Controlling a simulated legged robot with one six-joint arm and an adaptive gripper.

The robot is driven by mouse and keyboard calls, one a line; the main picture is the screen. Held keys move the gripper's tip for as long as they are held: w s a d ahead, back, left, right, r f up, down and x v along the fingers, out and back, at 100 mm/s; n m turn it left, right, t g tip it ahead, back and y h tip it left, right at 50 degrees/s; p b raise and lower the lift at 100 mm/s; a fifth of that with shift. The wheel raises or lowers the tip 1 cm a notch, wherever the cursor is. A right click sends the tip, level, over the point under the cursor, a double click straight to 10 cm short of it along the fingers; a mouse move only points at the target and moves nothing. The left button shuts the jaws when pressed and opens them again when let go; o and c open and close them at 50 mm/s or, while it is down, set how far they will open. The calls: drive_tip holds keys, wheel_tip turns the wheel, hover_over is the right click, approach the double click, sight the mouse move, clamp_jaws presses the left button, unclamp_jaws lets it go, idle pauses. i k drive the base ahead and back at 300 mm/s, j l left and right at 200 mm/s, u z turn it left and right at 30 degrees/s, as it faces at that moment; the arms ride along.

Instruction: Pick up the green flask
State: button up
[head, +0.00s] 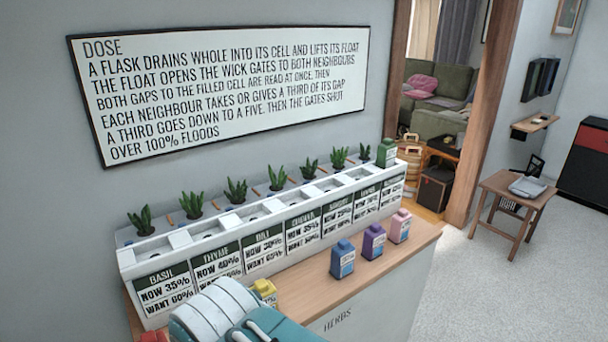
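The green flask (386,152) shows in the head view at the far right end of the long white planter (150,258). It is small, with a green body, a pale label and a cap, and stands upright at the top of the last cell. I cannot tell whether its base sits inside the cell or on the rim. Part of my arm, white and teal, shows at the bottom of the view, well short of the flask. The fingers of my gripper are not in view. Nothing touches the flask that I can see.
Blue (342,259), purple (373,241) and pink (399,225) flasks stand on the wooden counter (308,292) before the planter. A yellow flask (265,291) is partly hidden by my arm. Several plants line the planter's back. A wall sign (225,88) hangs behind. Open floor lies right.

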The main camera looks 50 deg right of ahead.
sight(386, 151)
drive_tip(key=z, duration=0.4)
drive_tip(key=k+z, duration=0.15)
drive_tip(key=z, duration=0.25)
drive_tip(key=l+z, duration=0.1)
drive_tip(key=z, duration=0.3)
drive_tip(key=l+z, duration=0.1)
drive_tip(key=z, duration=0.35)
drive_tip(key=k+l+z, duration=0.1)
drive_tip(key=z, duration=0.3)
drive_tip(key=l+u, duration=0.1)
drive_tip(key=u, duration=0.5)
drive_tip(key=i+l+u, duration=0.2)
drive_tip(key=l, duration=0.15)
drive_tip(key=i+l+u, duration=0.2)
drive_tip(key=l, duration=0.15)
drive_tip(key=l+u, duration=0.25)
drive_tip(key=l, duration=0.15)
drive_tip(key=i+l+u, duration=0.2)
drive_tip(key=l, duration=0.25)
drive_tip(key=k, duration=0.05)
